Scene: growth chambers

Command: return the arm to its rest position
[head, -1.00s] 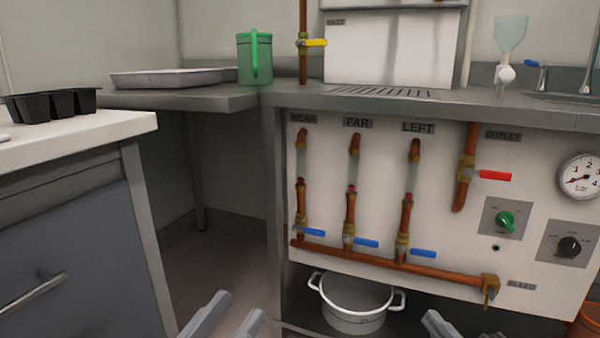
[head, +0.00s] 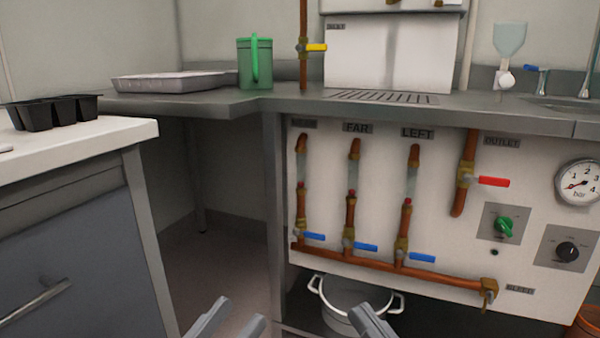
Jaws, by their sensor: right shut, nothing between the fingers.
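My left gripper (head: 234,310) shows at the bottom edge, left of centre. Its two grey fingers stand apart with nothing seen between them. My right gripper (head: 366,315) shows at the bottom edge, right of centre, in front of the white pot. Its fingers are together and hold nothing. The rest of both grippers is cut off by the frame's lower edge.
A white panel carries copper pipes (head: 400,262) with blue valve handles, a red outlet handle (head: 494,182), a green knob (head: 504,226) and a gauge (head: 580,183). A white two-handled pot (head: 345,290) stands below. A white counter (head: 80,143) is at left.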

